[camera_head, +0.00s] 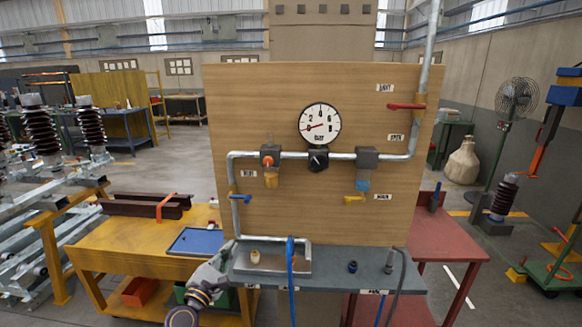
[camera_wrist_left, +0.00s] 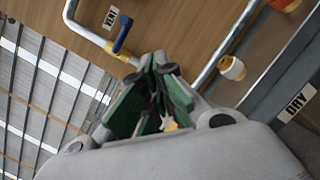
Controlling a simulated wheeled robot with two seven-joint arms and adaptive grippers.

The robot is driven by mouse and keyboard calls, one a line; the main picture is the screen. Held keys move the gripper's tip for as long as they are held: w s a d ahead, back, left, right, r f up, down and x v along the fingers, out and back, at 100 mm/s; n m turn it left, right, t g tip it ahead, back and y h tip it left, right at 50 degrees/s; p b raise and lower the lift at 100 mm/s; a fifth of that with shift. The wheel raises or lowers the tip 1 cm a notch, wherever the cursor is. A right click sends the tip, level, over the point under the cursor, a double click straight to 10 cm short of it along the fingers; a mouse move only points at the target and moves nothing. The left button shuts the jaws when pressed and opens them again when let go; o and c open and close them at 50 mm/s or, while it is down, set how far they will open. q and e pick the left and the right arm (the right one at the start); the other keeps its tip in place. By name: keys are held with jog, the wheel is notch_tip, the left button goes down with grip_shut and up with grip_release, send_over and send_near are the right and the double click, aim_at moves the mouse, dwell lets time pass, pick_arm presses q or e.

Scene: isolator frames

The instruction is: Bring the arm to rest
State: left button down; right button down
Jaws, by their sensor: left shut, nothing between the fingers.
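My left arm (camera_head: 205,283) comes up from the bottom of the head view. Its gripper (camera_head: 230,246) is at the left front corner of the grey shelf, near the lower end of the vertical pipe. In the left wrist view the gripper (camera_wrist_left: 160,64) is shut, with its green-padded fingers together and nothing held. I cannot tell whether the fingertips touch the shelf or pipe. My right gripper is not in view.
A wooden panel (camera_head: 320,210) carries pipes, a pressure gauge (camera_head: 320,124), a red lever (camera_head: 406,106) and a blue lever (camera_head: 241,198). The grey shelf (camera_head: 335,270) holds a metal tray (camera_head: 270,268) and a blue hose (camera_head: 291,265). A yellow table (camera_head: 120,240) stands left.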

pick_arm(q)
jog(key=s+d+f+m+g+h, duration=0.1)
jog(key=s+d+f+m+g, duration=0.2)
jog(key=s+f+m+g, duration=0.35)
jog(key=s+d+f+m+g, duration=0.3)
jog(key=s+f+m, duration=0.45)
jog(key=m, duration=0.35)
jog(key=s+a+f+m+g+y, duration=0.2)
jog(key=s+a+m+g+y, duration=0.15)
jog(key=s, duration=0.45)
jog(key=s+a+f+m+g+y, duration=0.25)
jog(key=s+a+m, duration=0.2)
jog(key=s, duration=0.45)
notch_tip(320, 180, down, 33)
jog(key=s+a+m+g, duration=0.1)
jog(key=a, duration=0.1)
jog(key=s+a+f, duration=0.3)
jog(key=s+f, duration=0.7)
jog(key=s+a+f+g, duration=0.1)
jog(key=s+a+f, duration=0.3)
jog(key=s+f, duration=0.6)
jog(key=shift+s, duration=0.7)
